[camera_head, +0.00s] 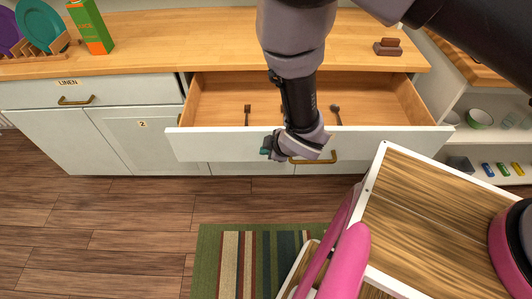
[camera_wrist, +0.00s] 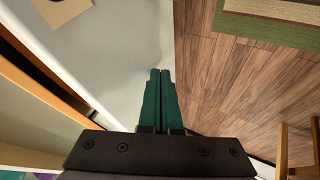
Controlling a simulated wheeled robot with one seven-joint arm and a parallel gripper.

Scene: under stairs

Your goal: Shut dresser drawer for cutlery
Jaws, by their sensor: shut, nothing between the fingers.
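The dresser drawer (camera_head: 220,143) is pulled out below the wooden counter, with its pale front and brass handle (camera_head: 318,158) facing me. Two dark utensils lie in it, a left one (camera_head: 247,114) and a right one (camera_head: 337,115). My gripper (camera_head: 266,150) hangs at the drawer front, just left of the handle, and partly hides it. In the wrist view my green fingers (camera_wrist: 158,95) are together and empty, over a pale surface. I cannot tell whether they touch the drawer front. My arm hides the middle of the drawer.
A shut drawer labelled LINEN (camera_head: 45,95) is on the left, above a cupboard door (camera_head: 140,135). Open shelves with a bowl (camera_head: 479,118) stand at the right. A striped rug (camera_head: 215,250) lies on the wooden floor. Floor at the left is clear.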

